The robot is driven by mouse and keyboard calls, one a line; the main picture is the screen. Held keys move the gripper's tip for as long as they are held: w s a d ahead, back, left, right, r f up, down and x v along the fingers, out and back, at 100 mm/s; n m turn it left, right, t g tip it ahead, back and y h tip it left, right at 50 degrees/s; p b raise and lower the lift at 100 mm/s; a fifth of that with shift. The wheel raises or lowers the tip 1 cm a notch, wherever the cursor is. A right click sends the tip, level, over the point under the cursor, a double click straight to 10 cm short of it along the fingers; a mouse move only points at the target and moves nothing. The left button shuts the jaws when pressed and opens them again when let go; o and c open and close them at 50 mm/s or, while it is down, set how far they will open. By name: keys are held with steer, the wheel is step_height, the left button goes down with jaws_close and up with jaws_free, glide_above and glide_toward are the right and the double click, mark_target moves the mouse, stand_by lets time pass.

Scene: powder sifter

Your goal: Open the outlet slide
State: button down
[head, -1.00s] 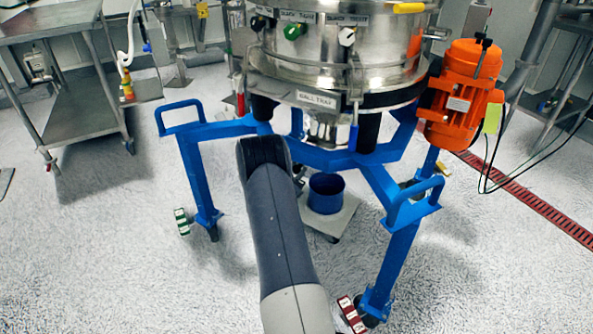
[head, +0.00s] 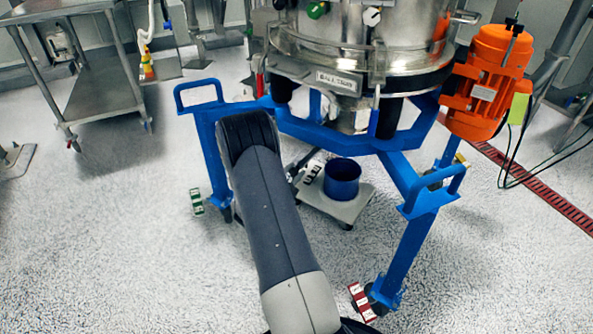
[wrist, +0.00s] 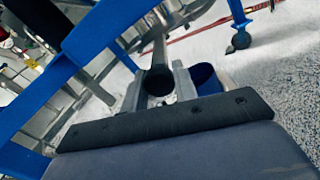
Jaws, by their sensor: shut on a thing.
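The steel sifter (head: 365,45) stands on a blue frame (head: 305,130), with its steel outlet (head: 352,120) underneath, partly hidden by the frame. In the wrist view, a dark round-ended handle (wrist: 158,80) on a rod sits between the two grey fingers of my gripper (wrist: 157,92). The fingers are shut on this handle, which appears to belong to the outlet slide. The slide plate itself cannot be made out. In the head view my arm covers the gripper and the handle.
A blue bucket (head: 342,178) stands on a low platform (head: 345,207) below the outlet; it also shows in the wrist view (wrist: 207,80). An orange motor (head: 488,85) hangs at the right. A steel cart (head: 105,90) stands back left.

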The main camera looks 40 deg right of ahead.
mark_target(302, 164)
steer(key=c, duration=1.1)
jaws_free()
steer(key=p+v, duration=0.2)
steer(key=v, duration=0.8)
steer(key=shift+s+a, duration=0.1)
steer(key=shift+a, duration=0.3)
steer(key=shift+d, duration=0.15)
steer(key=b+x, duration=0.1)
steer(key=x, duration=1.4)
steer(key=shift+d, duration=0.2)
steer(key=shift+r, duration=0.1)
